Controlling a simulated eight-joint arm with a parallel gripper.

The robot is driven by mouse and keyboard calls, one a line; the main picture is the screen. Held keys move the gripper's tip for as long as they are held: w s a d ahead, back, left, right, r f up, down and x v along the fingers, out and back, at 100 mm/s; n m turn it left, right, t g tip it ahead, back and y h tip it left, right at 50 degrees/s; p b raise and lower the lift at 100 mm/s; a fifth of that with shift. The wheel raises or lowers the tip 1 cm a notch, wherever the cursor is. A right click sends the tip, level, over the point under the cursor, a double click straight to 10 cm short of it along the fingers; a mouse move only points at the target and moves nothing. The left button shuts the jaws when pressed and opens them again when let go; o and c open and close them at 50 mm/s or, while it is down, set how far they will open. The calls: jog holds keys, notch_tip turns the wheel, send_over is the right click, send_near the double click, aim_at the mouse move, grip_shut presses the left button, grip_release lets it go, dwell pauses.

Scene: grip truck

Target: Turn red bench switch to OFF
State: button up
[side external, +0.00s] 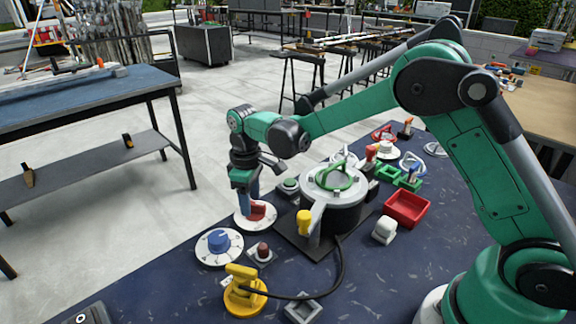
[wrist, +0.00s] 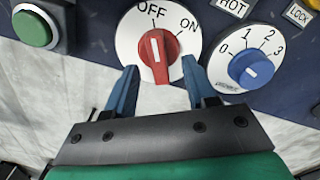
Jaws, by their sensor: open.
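The red bench switch (wrist: 158,52) is a red knob on a white round dial (wrist: 126,42) marked OFF and ON. In the side view the red switch (side external: 258,213) sits on the bench's far edge, partly hidden by my gripper. My gripper (wrist: 156,85) is open, its two blue fingers apart at the near left and right of the knob. In the side view my gripper (side external: 246,195) points down over the dial. I cannot tell whether a finger touches the knob.
A blue dial (wrist: 252,69) numbered from 0 stands to the right of the switch, and a green button (wrist: 34,28) to its left. In the side view a round lidded pot (side external: 335,208), a red-brown button (side external: 262,251) and a yellow lever (side external: 243,285) stand close by.

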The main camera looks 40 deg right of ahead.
jog(key=shift+r, duration=2.55)
jog(key=shift+s+r, duration=0.1)
jog(key=shift+r, duration=0.05)
jog(key=s+d+r+m+t, duration=0.2)
jog(key=s+m+t, duration=0.1)
jog(key=s, duration=0.4)
jog(key=s+d+r+m+t, duration=0.3)
jog(key=s+t, duration=0.1)
jog(key=s, duration=0.3)
jog(key=shift+s+r, duration=0.15)
jog(key=shift+s, duration=0.25)
